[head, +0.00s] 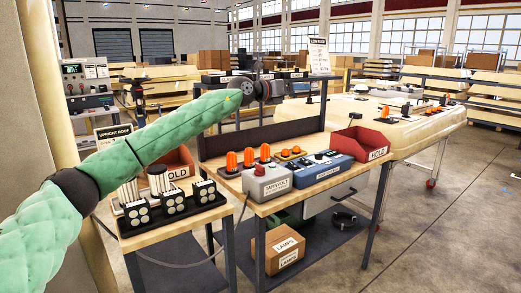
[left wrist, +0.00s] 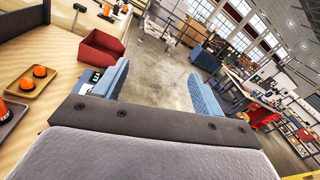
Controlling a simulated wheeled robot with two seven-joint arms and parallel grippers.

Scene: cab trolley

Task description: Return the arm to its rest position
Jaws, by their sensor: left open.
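My left arm (head: 150,140), in a green quilted sleeve, reaches from the lower left up across the head view. My left gripper (head: 272,88) is raised above the back of the workbench (head: 312,178), small and partly hidden by the wrist. In the left wrist view its two blue fingers (left wrist: 160,88) stand wide apart with only floor visible between them. It holds nothing and touches nothing that I can see. My right gripper is in neither view.
The bench carries orange lamps (head: 231,160), a grey tester box (head: 267,182), a blue box (head: 322,169) and a red bin (head: 360,146). A side table (head: 173,227) with black lamp holders stands below my arm. A cardboard box (head: 279,246) sits underneath. Floor is clear at right.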

